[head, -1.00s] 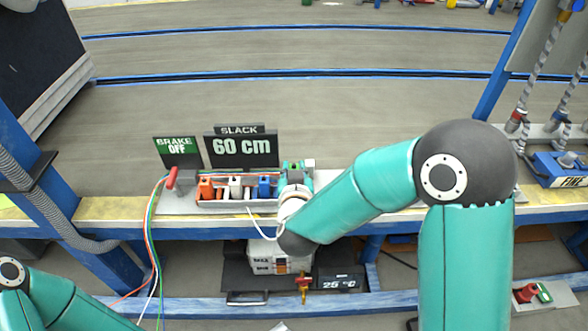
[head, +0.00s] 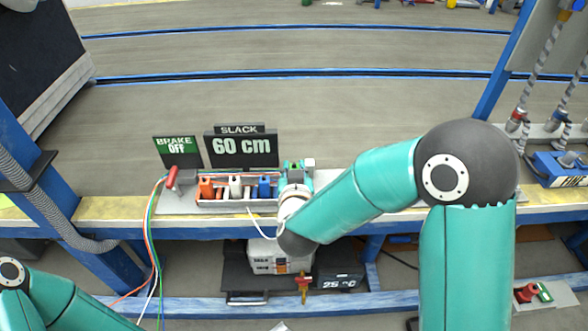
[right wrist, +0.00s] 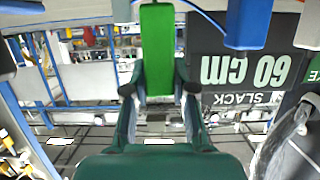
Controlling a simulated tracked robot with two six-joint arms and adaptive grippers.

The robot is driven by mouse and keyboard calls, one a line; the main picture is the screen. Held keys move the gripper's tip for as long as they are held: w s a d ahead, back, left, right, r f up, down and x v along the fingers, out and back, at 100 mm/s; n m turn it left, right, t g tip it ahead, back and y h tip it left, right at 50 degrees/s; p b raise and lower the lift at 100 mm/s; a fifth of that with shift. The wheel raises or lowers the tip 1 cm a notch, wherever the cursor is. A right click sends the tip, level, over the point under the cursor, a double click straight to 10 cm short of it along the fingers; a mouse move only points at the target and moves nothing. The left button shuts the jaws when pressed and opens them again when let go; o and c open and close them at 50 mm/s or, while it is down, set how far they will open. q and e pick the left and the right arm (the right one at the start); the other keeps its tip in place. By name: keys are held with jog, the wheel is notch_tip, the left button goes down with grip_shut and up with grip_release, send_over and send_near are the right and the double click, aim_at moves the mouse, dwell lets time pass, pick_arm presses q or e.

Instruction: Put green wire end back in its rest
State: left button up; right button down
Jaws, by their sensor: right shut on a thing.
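The green wire end (right wrist: 157,50) is a green block held between the two fingers of my right gripper (right wrist: 158,88) in the right wrist view. In the head view, my right gripper (head: 298,178) is at the right end of the rest (head: 232,203), and its wrist hides most of the green end. The orange end (head: 206,187), white end (head: 236,187) and blue end (head: 265,187) stand in a row in the rest. I cannot tell whether the green end touches its slot. My left gripper is out of view.
Behind the rest stand a BRAKE OFF sign (head: 177,148) and a SLACK 60 cm sign (head: 240,147). A red lever (head: 172,178) is at the left. Loose wires (head: 152,240) hang over the bench's front edge. A blue block (head: 560,170) lies at far right.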

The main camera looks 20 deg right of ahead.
jog(key=shift+f+b, duration=1.85)
jog(key=shift+f, duration=0.15)
jog(key=c, duration=0.9)
grip_release()
jog(key=shift+o, duration=0.2)
jog(key=v, duration=0.7)
jog(key=shift+s, duration=0.25)
jog(key=shift+a, duration=0.1)
